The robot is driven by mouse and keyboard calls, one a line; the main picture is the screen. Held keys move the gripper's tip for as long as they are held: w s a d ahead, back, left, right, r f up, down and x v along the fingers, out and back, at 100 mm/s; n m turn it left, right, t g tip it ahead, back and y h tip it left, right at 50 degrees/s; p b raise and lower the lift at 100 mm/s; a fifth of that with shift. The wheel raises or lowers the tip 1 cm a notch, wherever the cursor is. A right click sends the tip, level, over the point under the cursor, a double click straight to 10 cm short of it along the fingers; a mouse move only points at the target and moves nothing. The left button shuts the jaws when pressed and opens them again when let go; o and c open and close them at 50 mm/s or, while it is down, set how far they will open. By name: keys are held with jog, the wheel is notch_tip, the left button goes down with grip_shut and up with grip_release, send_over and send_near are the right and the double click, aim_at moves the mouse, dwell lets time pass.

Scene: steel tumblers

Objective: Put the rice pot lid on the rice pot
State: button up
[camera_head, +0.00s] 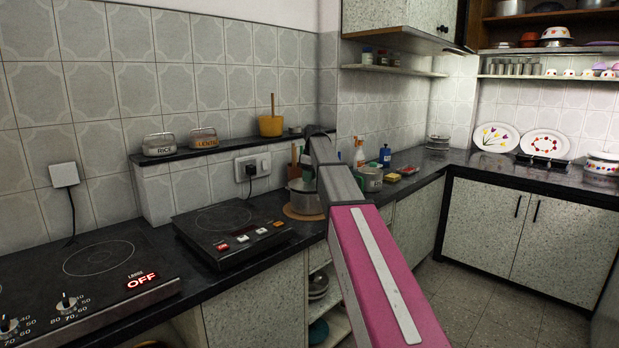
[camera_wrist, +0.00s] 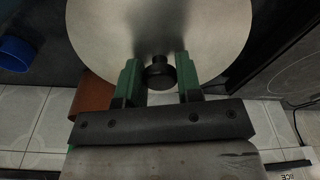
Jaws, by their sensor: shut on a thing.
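In the wrist view, the rice pot lid (camera_wrist: 110,35) is a round steel disc with a black knob. My gripper (camera_wrist: 159,74) has its green fingers either side of that knob and is shut on it. In the head view, my arm hides the gripper and lid. A steel pot (camera_head: 303,198) stands on a round wooden board (camera_head: 302,214) on the counter, partly behind my arm. I cannot tell for certain that it is the rice pot. Its top is partly hidden.
A black induction hob (camera_head: 232,228) lies left of the pot, and another hob (camera_head: 90,270) is nearer. Labelled jars (camera_head: 159,145) and a yellow pot (camera_head: 270,126) sit on the ledge.

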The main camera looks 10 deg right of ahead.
jog(key=shift+f, duration=0.75)
jog(key=o, duration=1.1)
jog(key=shift+c, duration=0.2)
